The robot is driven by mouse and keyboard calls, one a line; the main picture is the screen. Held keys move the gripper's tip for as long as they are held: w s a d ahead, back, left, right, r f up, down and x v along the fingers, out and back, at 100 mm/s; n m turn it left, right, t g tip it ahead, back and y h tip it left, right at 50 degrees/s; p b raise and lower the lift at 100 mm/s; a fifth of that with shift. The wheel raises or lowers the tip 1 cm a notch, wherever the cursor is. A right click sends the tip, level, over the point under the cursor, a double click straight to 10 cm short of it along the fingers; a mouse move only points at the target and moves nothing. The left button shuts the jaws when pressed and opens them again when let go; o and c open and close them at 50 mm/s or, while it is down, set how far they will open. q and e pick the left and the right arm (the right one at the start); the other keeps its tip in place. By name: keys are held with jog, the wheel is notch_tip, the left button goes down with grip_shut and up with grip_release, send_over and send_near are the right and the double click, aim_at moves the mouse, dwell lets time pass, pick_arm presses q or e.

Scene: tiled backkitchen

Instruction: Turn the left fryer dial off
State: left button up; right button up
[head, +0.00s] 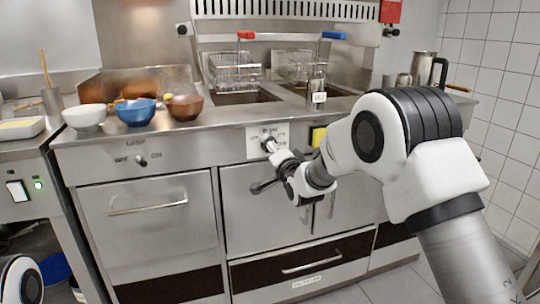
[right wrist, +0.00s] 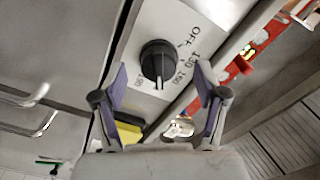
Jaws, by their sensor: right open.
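The left fryer dial (right wrist: 157,60) is a round black knob on a pale plate (head: 252,147) on the steel front. The plate carries OFF, 130, 160 and 190 in the right wrist view. The knob's white mark is at its lower edge there, between 160 and 190, well away from OFF. My right gripper (right wrist: 161,68) is open, with one purple-padded finger on each side of the dial, apparently not touching it. In the head view my right gripper (head: 268,168) is at the plate and partly hides the dial. My left gripper is not in view.
Above the panel are two fryer baskets, with a red handle (head: 246,35) and a blue handle (head: 333,35). Bowls, including a blue one (head: 136,111), stand left on the counter. A yellow block (head: 318,137) is right of the plate. An OFF/ON knob (head: 141,161) is further left.

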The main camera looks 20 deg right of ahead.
jog(key=w, duration=0.2)
jog(key=shift+w, duration=0.35)
jog(key=c, duration=1.2)
jog(key=shift+o, duration=0.2)
